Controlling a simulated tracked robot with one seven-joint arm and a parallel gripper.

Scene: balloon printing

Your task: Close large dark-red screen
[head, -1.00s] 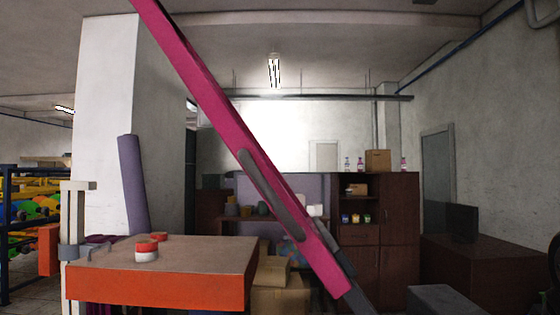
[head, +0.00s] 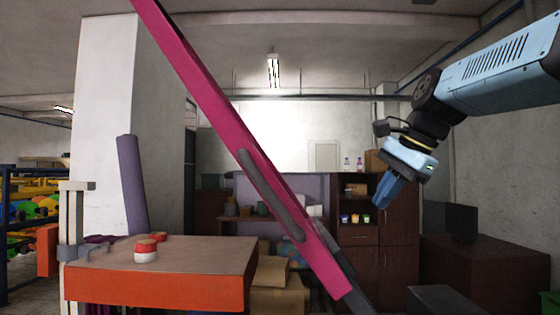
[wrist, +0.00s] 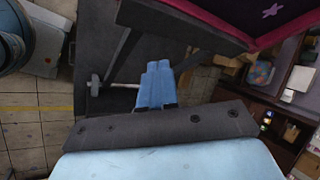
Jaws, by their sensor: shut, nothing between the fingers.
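The large dark-red screen (head: 215,105) stands raised and tilted in the head view, seen edge-on as a magenta frame running from upper left to lower right. A grey handle (head: 270,190) sits along its edge. In the wrist view the screen (wrist: 262,38) fills the upper right, with a purple star on its dark face. My gripper (head: 382,208) is shut and empty, pointing down, to the right of the screen and apart from it in the head view. It also shows in the wrist view (wrist: 159,66), below and left of the screen's frame.
An orange-sided table (head: 160,290) with red-and-white round pots (head: 146,253) stands at left. A purple roll (head: 133,187) leans behind it. Brown cabinets (head: 395,230) and cardboard boxes (head: 278,297) stand behind the screen. A dark bench (head: 480,265) is at right.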

